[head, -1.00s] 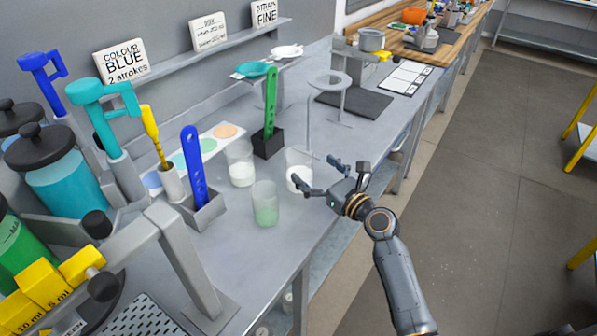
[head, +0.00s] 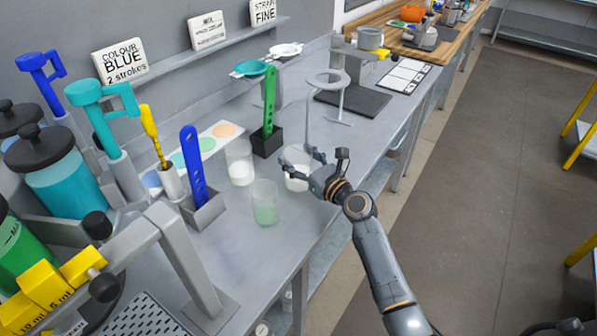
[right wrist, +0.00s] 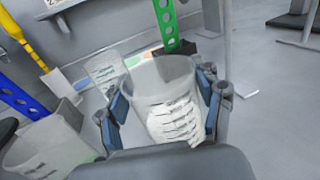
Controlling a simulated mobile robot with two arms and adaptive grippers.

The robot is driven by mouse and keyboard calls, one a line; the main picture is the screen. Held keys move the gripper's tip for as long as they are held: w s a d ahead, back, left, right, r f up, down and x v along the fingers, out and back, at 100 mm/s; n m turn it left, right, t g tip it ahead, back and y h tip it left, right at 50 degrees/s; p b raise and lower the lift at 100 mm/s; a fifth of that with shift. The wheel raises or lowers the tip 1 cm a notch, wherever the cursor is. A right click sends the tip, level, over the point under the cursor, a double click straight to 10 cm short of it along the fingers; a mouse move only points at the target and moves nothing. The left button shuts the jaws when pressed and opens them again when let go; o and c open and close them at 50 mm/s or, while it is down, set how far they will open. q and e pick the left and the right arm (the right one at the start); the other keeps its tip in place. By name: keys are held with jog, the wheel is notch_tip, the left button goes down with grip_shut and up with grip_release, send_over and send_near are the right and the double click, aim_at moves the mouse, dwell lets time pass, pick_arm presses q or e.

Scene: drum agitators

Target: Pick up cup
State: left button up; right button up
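Three clear cups stand on the grey bench. One cup with white contents (head: 297,182) is between the spread fingers of my right gripper (head: 305,166). In the right wrist view this cup (right wrist: 163,80) fills the space between the two blue-padded fingers (right wrist: 160,105), upright relative to the bench. The fingers lie close along its sides; firm contact is not clear. A second cup with white contents (head: 240,165) stands to its left. A third cup with pale green contents (head: 265,204) stands nearer the front. My left gripper is not in view.
A green slotted paddle (head: 270,100) stands in a black holder behind the cups. A blue paddle (head: 193,165) stands in a grey holder at left. A ring stand (head: 328,80) is beyond the gripper. The bench front between cups and edge is clear.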

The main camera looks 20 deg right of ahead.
jog(key=c, duration=0.6)
jog(key=shift+r, duration=0.2)
jog(key=shift+r+p, duration=0.35)
jog(key=shift+r, duration=0.5)
jog(key=s+a+r+p, duration=0.1)
jog(key=s+r+p, duration=0.1)
jog(key=s+r, duration=0.9)
jog(key=shift+s+a, duration=0.35)
jog(key=shift+s, duration=1.05)
